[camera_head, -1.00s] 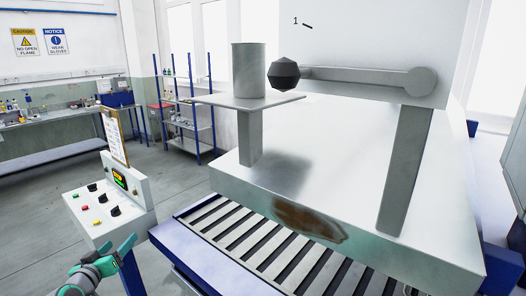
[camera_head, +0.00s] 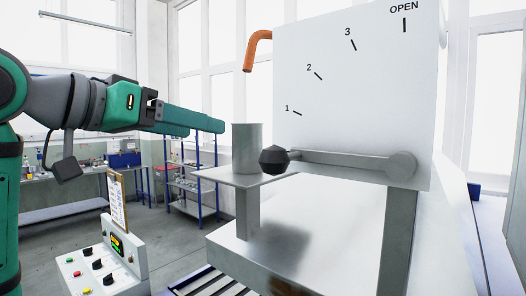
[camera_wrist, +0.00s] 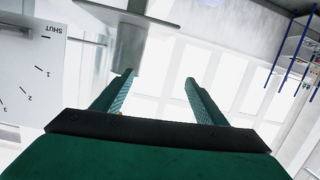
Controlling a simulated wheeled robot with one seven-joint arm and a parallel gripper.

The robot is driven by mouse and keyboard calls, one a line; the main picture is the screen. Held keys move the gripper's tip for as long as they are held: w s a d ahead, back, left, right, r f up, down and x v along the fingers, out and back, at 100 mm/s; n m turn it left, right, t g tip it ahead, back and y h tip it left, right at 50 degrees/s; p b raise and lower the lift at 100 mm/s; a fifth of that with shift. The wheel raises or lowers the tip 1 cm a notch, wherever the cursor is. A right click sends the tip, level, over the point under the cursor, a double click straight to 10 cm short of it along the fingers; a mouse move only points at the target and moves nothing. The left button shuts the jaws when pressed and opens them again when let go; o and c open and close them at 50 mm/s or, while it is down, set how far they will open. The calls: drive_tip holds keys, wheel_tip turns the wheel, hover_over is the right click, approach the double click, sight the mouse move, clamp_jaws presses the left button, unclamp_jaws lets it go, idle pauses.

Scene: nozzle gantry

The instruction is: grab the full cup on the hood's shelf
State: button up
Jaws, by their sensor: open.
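The cup (camera_head: 247,142) is a plain grey cylinder, upright on the flat shelf (camera_head: 215,177) at the front of the white hood. Its contents are hidden from this angle. My gripper (camera_head: 208,127) is open and empty, reaching in from the left at about the height of the cup's rim, with its fingertips short of the cup in the picture. In the wrist view, which is turned nearly upside down, my gripper (camera_wrist: 159,78) has its two fingers well apart. A grey cylinder that looks like the cup (camera_wrist: 147,42) shows beyond the left fingertip.
A lever with a dark knob (camera_head: 273,160) sits close to the cup's right. The hood panel (camera_head: 350,100) carries marks 1, 2, 3 and OPEN. An orange pipe (camera_head: 256,45) curves above. A control box (camera_head: 100,270) stands lower left. Left of the cup is open air.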

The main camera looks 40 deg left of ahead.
sight(237, 130)
drive_tip(key=shift+m+g, duration=0.5)
drive_tip(key=shift+m, duration=0.3)
drive_tip(key=d, duration=0.6)
drive_tip(key=shift+w+d+r, duration=0.25)
drive_tip(key=shift+w+r, duration=0.05)
drive_tip(key=shift+r, duration=0.05)
drive_tip(key=x, duration=0.4)
drive_tip(key=shift+w+d+f, duration=0.15)
drive_tip(key=shift+w, duration=0.05)
drive_tip(key=shift+x, duration=3.15)
drive_tip(key=c, duration=1.2)
